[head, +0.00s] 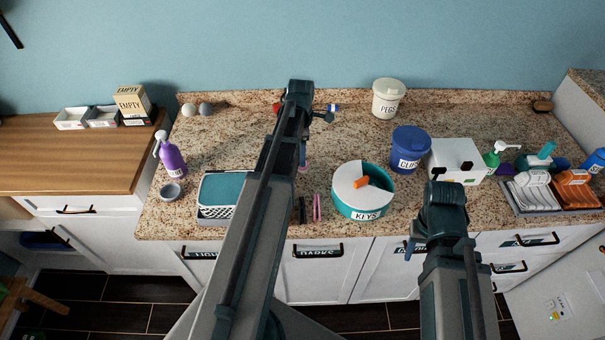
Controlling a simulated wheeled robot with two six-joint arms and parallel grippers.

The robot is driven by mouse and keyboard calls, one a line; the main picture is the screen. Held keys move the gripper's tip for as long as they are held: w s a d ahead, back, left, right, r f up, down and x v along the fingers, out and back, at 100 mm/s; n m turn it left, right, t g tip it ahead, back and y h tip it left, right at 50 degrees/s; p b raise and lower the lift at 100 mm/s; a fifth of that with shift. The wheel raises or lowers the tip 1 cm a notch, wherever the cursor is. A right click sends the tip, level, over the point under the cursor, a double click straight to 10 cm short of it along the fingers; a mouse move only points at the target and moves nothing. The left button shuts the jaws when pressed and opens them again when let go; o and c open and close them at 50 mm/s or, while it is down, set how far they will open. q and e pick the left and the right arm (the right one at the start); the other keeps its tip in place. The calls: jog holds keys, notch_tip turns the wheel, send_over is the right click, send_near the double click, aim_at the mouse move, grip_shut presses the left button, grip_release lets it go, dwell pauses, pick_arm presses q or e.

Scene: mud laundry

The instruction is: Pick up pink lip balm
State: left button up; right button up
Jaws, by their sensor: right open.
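A slim pink item (317,207) lies near the front edge of the counter, left of the teal and white KEYS tub. It is too small for me to tell whether it is the lip balm. A slim dark item (302,209) lies just left of it. My right gripper (412,246) is open, low in front of the counter's front edge, right of the pink item and apart from it; my own arm partly hides it. My left arm crosses the counter just left of the pink item; its gripper (303,152) is mostly hidden, so its jaws do not show.
The KEYS tub (349,206) holds an orange item. A blue lidded tub (409,147), a white box (455,163) and a PEGS tub (388,100) stand right and behind. A teal-topped basket (222,190) and purple spray bottle (171,158) stand left. Bare counter (352,140) shows mid-back.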

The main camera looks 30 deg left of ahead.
pick_arm(q)
jog(key=shift+f, duration=0.6)
pick_arm(e)
jog(key=shift+f, duration=0.55)
jog(key=shift+f, duration=0.1)
pick_arm(q)
jog(key=f+b, duration=0.1)
jog(key=b, duration=0.1)
jog(key=f+b, duration=0.1)
jog(key=f, duration=0.1)
jog(key=f+b, duration=0.2)
jog(key=shift+w+f+b, duration=0.15)
jog(key=shift+w+b, duration=0.15)
jog(key=shift+b, duration=0.05)
pick_arm(e)
notch_tip(320, 180, down, 5)
jog(key=shift+f, duration=0.1)
pick_arm(q)
grip_shut()
